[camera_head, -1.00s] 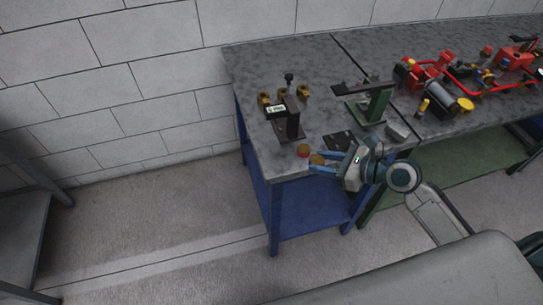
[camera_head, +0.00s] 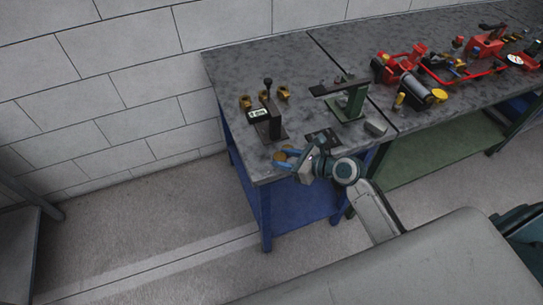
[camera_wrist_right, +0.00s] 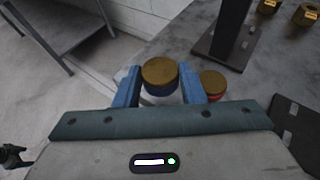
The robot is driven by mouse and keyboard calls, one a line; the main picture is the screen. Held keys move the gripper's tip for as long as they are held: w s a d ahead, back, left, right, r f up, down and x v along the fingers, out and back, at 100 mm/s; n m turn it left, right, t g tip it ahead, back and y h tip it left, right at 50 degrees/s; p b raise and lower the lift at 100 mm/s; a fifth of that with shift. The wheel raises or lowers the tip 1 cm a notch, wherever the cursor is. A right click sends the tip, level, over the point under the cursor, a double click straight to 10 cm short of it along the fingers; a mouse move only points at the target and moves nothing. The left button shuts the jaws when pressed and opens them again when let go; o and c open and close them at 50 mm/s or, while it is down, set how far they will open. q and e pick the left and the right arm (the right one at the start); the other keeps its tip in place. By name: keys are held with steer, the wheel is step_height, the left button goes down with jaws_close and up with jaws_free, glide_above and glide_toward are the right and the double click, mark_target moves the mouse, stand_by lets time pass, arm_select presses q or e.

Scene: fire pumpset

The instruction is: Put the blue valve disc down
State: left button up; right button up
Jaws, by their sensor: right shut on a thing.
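My right gripper (camera_head: 281,155) is shut on the blue valve disc (camera_head: 278,157), near the front left corner of the grey workbench (camera_head: 330,60). In the right wrist view the blue valve disc (camera_wrist_right: 160,76) has a brass-coloured top and a blue side, and sits between the blue fingers of the gripper (camera_wrist_right: 160,84). A similar disc with a red side (camera_wrist_right: 213,85) stands on the bench just right of the right finger. I cannot tell whether the held disc touches the bench top. My left gripper is not in view.
A black stand with a white label (camera_head: 268,118) and several brass fittings (camera_head: 283,93) stand behind the discs. A green press (camera_head: 350,98), a dark flat plate (camera_head: 323,138) and a grey block (camera_head: 376,128) are to the right. Red pump parts (camera_head: 400,62) lie farther right.

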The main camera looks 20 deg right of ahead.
mark_target(271, 159)
steer(key=w+a, duration=0.1)
steer(key=w, duration=0.1)
steer(key=w+a, duration=0.1)
steer(key=shift+w+a+f+p, duration=0.1)
steer(key=shift+w+a+p, duration=0.25)
steer(key=shift+a+p, duration=0.05)
step_height(271, 159, down, 3)
steer(key=shift+w+f+p, duration=0.1)
steer(key=shift+f+p, duration=0.05)
steer(key=shift+p, duration=0.2)
steer(key=shift+f, duration=0.25)
steer(key=shift+f, duration=0.15)
steer(key=o, duration=0.8)
steer(key=shift+o, duration=0.2)
